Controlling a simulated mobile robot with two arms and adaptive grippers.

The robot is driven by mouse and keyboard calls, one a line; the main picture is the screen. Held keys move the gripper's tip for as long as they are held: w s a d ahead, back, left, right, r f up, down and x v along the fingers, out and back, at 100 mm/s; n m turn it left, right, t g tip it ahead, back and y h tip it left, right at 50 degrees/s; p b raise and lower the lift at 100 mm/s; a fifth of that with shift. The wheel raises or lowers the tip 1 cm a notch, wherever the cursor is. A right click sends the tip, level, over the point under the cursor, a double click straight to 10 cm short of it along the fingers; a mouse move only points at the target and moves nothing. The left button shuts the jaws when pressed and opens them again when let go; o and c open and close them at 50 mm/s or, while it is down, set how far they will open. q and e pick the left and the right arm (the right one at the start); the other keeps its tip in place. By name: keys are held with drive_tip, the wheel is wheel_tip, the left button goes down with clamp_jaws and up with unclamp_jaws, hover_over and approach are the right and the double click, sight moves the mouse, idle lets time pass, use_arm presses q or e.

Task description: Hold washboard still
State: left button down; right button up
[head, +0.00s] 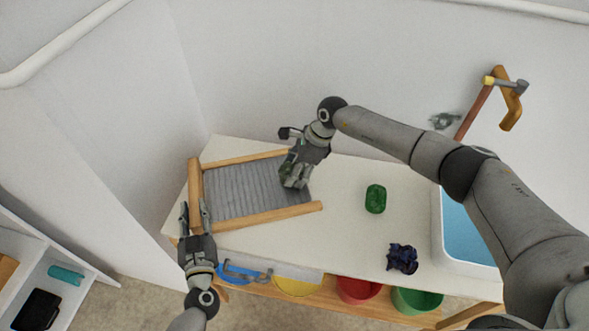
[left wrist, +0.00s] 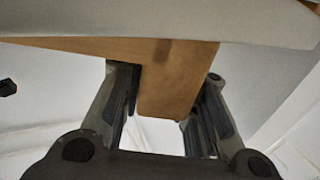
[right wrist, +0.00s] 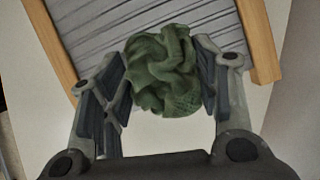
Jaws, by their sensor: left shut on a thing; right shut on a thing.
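The washboard (head: 240,192) lies on the white table, with a wooden frame and a grey ribbed panel. My left gripper (head: 195,208) is shut on its frame at the near left corner. In the left wrist view the wooden frame end (left wrist: 178,80) sits between the fingers. My right gripper (head: 294,180) is over the right end of the ribbed panel, shut on a crumpled green cloth (right wrist: 165,72). The right wrist view shows the cloth between the fingers, with the ribbed panel (right wrist: 100,20) behind it. Whether the cloth touches the panel is unclear.
A green block (head: 375,198) and a crumpled dark blue cloth (head: 402,258) lie on the white table (head: 335,235). A basin of blue water (head: 470,235) is at the right, near a wooden tap (head: 502,98). Coloured bins, including a red one (head: 358,290), sit below. Walls stand behind and left.

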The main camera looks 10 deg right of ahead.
sight(271, 181)
drive_tip(key=a, duration=0.5)
drive_tip(key=shift+s+a, duration=0.2)
drive_tip(key=shift+a, duration=0.15)
drive_tip(key=shift+w+d, duration=0.15)
drive_tip(key=shift+d, duration=1.65)
drive_tip(key=shift+w+d, duration=0.1)
drive_tip(key=shift+d, duration=1.7)
drive_tip(key=shift+a+r, duration=0.1)
drive_tip(key=shift+r, duration=3.9)
drive_tip(key=shift+a+f, duration=0.1)
drive_tip(key=shift+f, duration=0.05)
